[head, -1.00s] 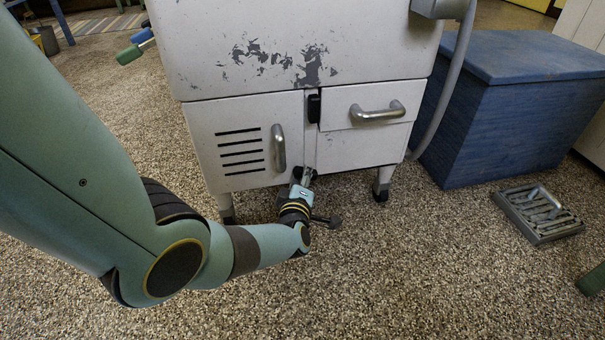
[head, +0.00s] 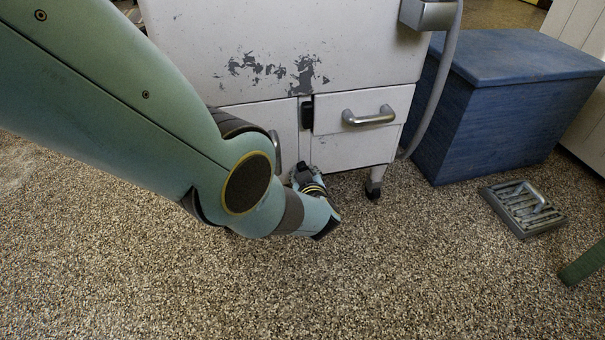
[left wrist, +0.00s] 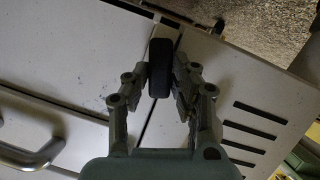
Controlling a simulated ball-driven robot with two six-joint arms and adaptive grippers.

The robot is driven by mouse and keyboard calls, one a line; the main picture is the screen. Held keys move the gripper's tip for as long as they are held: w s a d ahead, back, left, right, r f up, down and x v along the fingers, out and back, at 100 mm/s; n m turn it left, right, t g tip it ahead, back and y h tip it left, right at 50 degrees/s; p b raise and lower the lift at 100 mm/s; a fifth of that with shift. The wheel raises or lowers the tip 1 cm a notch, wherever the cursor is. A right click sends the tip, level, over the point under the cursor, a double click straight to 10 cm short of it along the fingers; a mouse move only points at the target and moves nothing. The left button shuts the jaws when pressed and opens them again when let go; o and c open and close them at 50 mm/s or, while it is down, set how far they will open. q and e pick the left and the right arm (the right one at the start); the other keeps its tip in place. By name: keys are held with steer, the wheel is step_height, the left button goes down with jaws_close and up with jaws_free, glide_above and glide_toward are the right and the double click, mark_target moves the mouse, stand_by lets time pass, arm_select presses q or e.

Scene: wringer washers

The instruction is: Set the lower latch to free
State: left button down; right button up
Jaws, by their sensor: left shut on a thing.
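The lower latch (left wrist: 160,68) is a small black rounded block at the gap between the vented door and the drawer side of the white washer cabinet, near its bottom edge. In the left wrist view it stands between the fingers of my left gripper (left wrist: 157,82), which are shut on it. Its long side is tilted a little from the line of the gap. In the head view my left gripper (head: 302,174) is low at the cabinet's front, and it hides this latch. Another black latch (head: 306,112) sits higher on the same gap. My right gripper is not in view.
The drawer has a metal handle (head: 368,117). The vent slots (left wrist: 253,133) show in the left wrist view. A blue chest (head: 500,105) stands at the right, with a grey ribbed metal tray (head: 524,208) on the floor before it. The speckled floor in front is clear.

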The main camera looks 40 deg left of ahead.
arm_select(q)
steer(key=shift+w+d+m+g+y+b, duration=0.15)
steer(key=shift+d+m+g+y+b, duration=0.15)
steer(key=shift+m, duration=0.3)
steer(key=shift+w+d+m+g+y+b, duration=0.1)
steer(key=shift+w+m+g+y+b, duration=0.1)
steer(key=shift+m+g, duration=0.3)
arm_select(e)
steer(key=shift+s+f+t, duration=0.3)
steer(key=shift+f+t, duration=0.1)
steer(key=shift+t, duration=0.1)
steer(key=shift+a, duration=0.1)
arm_select(q)
steer(key=c, duration=1.1)
jaws_free()
